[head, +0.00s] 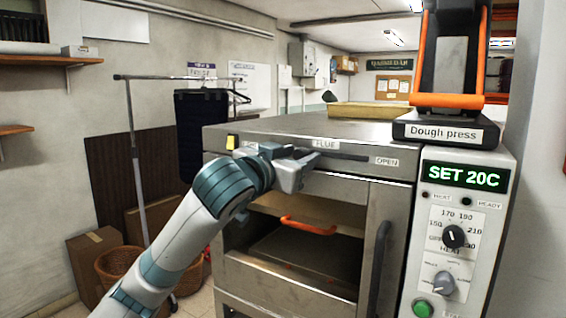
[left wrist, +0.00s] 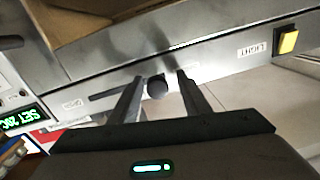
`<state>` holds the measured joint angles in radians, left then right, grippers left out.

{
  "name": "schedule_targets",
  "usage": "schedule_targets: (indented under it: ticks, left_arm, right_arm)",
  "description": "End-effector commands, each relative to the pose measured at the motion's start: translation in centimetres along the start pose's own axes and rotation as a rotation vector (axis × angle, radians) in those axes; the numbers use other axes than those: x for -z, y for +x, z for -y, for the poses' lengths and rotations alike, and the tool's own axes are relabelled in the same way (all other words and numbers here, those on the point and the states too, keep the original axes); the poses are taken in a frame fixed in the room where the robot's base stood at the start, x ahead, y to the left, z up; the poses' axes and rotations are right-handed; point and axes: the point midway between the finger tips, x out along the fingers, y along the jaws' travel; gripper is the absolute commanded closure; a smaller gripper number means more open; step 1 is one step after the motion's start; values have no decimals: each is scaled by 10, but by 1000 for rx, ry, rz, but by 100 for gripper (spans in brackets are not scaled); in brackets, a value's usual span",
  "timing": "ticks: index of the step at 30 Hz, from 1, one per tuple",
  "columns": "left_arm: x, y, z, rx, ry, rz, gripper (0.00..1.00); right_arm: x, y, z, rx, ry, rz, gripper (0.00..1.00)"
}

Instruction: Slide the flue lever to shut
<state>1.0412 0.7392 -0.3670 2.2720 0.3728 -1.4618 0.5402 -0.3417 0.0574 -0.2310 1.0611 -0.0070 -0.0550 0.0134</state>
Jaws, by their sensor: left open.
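The oven (head: 300,130) has a steel front rail with a FLUE label (head: 326,144) above a dark slot (head: 345,156). An OPEN label (head: 387,161) marks the slot's right end. My left gripper (head: 303,161) is at the rail below and left of the FLUE label, and hides the slot's left part. In the left wrist view, the round dark flue lever knob (left wrist: 157,88) is between the two open fingers (left wrist: 160,79). Gaps show on both sides of it. The slot (left wrist: 103,95) runs from the knob toward the OPEN label. My right gripper is not in view.
The oven chamber below is open, with an orange-handled tray or peel (head: 308,226) inside. A yellow light switch (head: 232,142) is at the rail's left end. A control panel (head: 455,235) and the dough press (head: 445,130) stand at right. A basket (head: 118,266) is on the floor.

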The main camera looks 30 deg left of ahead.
Motion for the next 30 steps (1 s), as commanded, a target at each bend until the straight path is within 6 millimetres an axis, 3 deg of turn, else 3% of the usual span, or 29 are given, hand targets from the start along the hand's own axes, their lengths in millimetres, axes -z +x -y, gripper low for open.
schedule_targets:
  ticks: [5,11,18,30]
  left_arm:
    - [0,-11,0,0,0,-2,57]
    - [-1,-39,0,1,2,-4,57]
    - [-1,-87,1,1,2,-5,57]
    - [-3,-108,1,1,-2,-3,57]
  right_arm:
    - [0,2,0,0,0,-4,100]
    - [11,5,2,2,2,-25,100]
    - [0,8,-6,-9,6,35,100]
    - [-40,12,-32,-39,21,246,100]
